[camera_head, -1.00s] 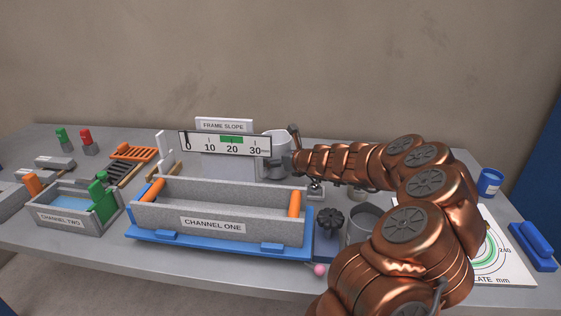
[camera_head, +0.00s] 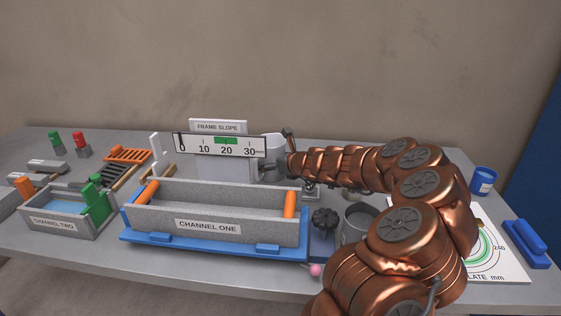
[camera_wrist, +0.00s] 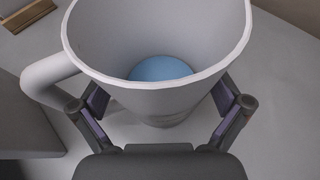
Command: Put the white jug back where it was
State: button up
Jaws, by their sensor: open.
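The white jug (camera_head: 271,147) stands at the back of the table, just right of the slope scale and partly hidden by it and by my gripper. In the wrist view the jug (camera_wrist: 160,95) fills the upper middle, upright, with its handle to the left and some blue liquid at the bottom. My gripper (camera_wrist: 166,106) is open, with one finger on each side of the jug's body. It also shows at the end of my arm in the head view (camera_head: 287,155). Whether the fingers touch the jug is hard to tell. The jug's base appears to be on the grey tabletop.
The frame slope board (camera_head: 217,145) stands left of the jug. The channel one trough (camera_head: 215,213) is in front, with a black knob (camera_head: 325,220) and a grey metal can (camera_head: 355,226) to its right. A blue cup (camera_head: 483,180) stands at the right.

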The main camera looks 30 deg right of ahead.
jog(key=v, duration=1.2)
dwell(0.6)
jog(key=shift+r, duration=0.15)
